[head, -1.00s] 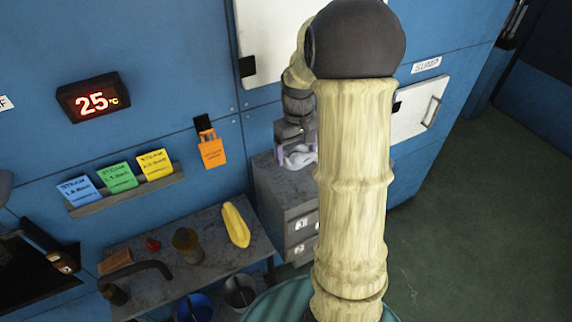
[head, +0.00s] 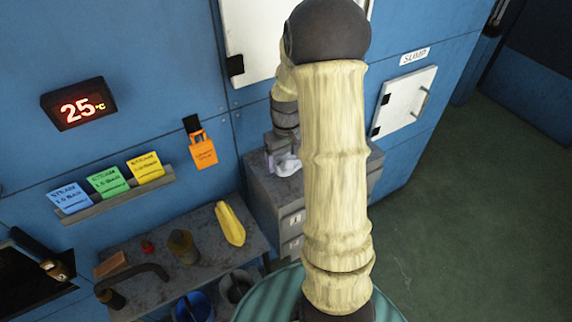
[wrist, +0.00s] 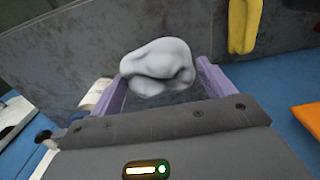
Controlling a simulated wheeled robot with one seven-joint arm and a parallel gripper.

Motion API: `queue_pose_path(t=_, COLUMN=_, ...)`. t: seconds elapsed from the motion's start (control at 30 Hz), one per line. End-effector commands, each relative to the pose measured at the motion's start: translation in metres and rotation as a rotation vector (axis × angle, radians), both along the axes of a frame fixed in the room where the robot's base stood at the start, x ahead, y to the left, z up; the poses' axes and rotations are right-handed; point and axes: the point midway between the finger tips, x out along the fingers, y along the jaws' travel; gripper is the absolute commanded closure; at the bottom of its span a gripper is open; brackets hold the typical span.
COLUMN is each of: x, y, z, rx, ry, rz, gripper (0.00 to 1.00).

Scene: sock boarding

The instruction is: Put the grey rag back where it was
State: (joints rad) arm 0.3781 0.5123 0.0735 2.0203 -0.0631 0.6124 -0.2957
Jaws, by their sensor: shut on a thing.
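The grey rag (wrist: 158,66) is a pale, crumpled bundle between the two purple fingers of my gripper (wrist: 160,84) in the wrist view. My gripper is shut on it. In the head view the rag (head: 287,166) shows as a small pale lump at my gripper (head: 282,158), over or in front of the grey drawer cabinet (head: 270,205). I cannot tell whether the rag touches the cabinet top. My arm hides part of the cabinet.
A grey bench (head: 215,265) left of the cabinet holds a yellow cloth-like thing (head: 230,224), a brown jar (head: 184,246) and a small red thing (head: 147,247). Buckets (head: 193,307) stand below. An orange tag (head: 202,152) hangs on the blue wall. The floor at right is clear.

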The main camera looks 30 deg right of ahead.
Motion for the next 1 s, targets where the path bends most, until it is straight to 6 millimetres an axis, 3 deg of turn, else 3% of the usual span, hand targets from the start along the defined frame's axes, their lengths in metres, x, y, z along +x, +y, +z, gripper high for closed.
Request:
queue_pose_path(t=0.33, x=0.000, y=0.000, z=-0.004, rx=0.000, ry=0.000, rz=0.000, gripper=0.40)
queue_pose_path(t=0.63, x=0.000, y=0.001, z=-0.037, rx=0.001, ry=0.000, rz=0.000, gripper=0.40)
queue_pose_path(t=1.0, x=0.000, y=0.002, z=-0.042, rx=0.000, ry=-0.001, rz=0.003, gripper=0.40)
